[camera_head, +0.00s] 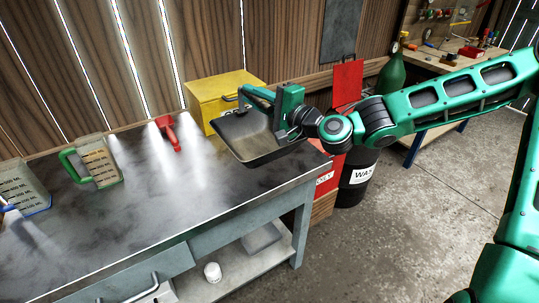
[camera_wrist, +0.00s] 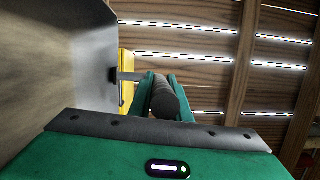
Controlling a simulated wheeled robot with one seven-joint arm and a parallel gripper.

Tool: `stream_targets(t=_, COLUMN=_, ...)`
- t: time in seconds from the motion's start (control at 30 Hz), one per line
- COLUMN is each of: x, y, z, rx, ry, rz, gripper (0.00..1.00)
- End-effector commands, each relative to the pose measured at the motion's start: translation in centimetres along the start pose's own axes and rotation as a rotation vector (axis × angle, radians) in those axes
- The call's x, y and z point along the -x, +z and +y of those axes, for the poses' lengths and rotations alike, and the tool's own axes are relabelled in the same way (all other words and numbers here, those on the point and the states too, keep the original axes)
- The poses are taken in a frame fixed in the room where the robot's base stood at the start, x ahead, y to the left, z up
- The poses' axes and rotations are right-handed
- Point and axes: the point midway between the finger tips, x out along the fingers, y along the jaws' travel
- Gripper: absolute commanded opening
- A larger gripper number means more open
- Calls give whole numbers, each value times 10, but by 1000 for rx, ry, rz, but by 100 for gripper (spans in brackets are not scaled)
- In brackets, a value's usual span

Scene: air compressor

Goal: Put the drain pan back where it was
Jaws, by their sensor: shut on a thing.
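The drain pan (camera_head: 249,141) is a dark, shallow, open tray, tilted, above the right end of the workbench in the head view. My gripper (camera_head: 252,96) is at the pan's upper right side and is shut on its handle. In the wrist view the handle (camera_wrist: 165,98) is a dark rounded bar between the two green fingers of my gripper (camera_wrist: 161,92). The pan's grey wall (camera_wrist: 60,70) fills the left of that view. Whether the pan's lower edge touches the bench cannot be told.
The metal workbench (camera_head: 150,225) holds a yellow toolbox (camera_head: 221,97) behind the pan, a red tool (camera_head: 168,132) and a green-handled jug (camera_head: 93,162). The bench's front middle is clear.

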Motion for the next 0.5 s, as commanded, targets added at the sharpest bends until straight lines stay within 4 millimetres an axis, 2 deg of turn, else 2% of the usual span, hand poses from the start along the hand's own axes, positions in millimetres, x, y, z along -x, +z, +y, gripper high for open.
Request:
stream_targets(t=0.17, x=-3, y=-6, z=2, rx=-4, ry=-2, rz=2, gripper=0)
stream_targets(t=0.5, x=-28, y=-50, z=29, rx=-7, ry=-1, rz=3, gripper=0)
